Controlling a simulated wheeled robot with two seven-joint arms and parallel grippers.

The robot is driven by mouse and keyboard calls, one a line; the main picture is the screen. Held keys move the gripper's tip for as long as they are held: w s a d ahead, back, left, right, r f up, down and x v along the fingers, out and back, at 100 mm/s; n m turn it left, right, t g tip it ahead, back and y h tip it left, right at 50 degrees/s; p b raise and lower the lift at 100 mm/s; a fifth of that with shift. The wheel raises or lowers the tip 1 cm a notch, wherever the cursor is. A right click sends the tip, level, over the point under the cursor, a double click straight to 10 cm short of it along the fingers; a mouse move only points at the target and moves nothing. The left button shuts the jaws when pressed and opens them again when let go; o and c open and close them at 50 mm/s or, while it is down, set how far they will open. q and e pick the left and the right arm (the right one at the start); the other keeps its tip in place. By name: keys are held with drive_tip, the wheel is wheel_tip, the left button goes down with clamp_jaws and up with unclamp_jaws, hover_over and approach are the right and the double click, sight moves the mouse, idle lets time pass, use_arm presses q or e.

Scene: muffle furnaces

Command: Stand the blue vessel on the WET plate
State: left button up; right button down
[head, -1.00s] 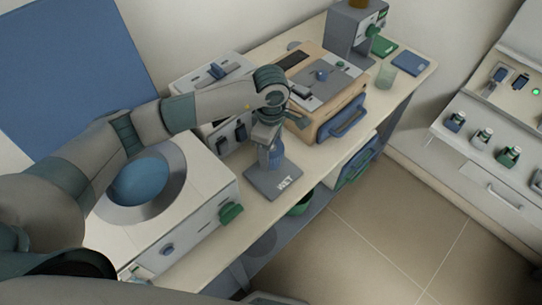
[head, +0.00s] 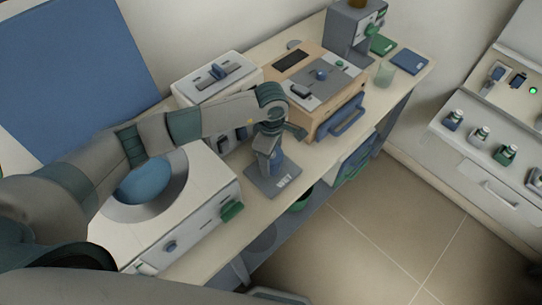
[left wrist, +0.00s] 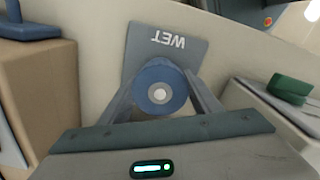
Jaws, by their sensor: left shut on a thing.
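The blue vessel (head: 277,159) is between the fingers of my left gripper (head: 267,153), which is shut on it. In the head view it is over the dark grey WET plate (head: 262,187), partly hidden by the fingers. I cannot tell whether its base touches the plate. In the left wrist view the vessel (left wrist: 158,88) is seen from above as a round blue top with a pale centre. The gripper's fingers (left wrist: 158,98) lie on either side of it, and the plate (left wrist: 140,45) with its WET lettering shows behind. My right gripper is not in view.
A tan furnace with a blue handle (head: 346,117) stands right of the gripper, close by. A white unit (head: 215,80) is behind. A white unit with a round blue bowl (head: 146,181) is at the left. A translucent cup (head: 385,74) stands farther along the bench.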

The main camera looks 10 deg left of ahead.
use_arm(q)
drive_tip(key=shift+f, duration=0.15)
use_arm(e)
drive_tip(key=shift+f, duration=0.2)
use_arm(q)
drive_tip(key=o, duration=1.4)
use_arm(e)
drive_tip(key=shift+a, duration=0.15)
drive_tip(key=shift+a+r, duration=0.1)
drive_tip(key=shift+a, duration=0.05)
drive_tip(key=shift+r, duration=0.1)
use_arm(q)
drive_tip(key=shift+r+b, duration=0.4)
drive_tip(key=shift+r, duration=0.25)
wheel_tip(320, 180, up, 10)
drive_tip(key=b, duration=0.4)
drive_tip(key=shift+r, duration=0.55)
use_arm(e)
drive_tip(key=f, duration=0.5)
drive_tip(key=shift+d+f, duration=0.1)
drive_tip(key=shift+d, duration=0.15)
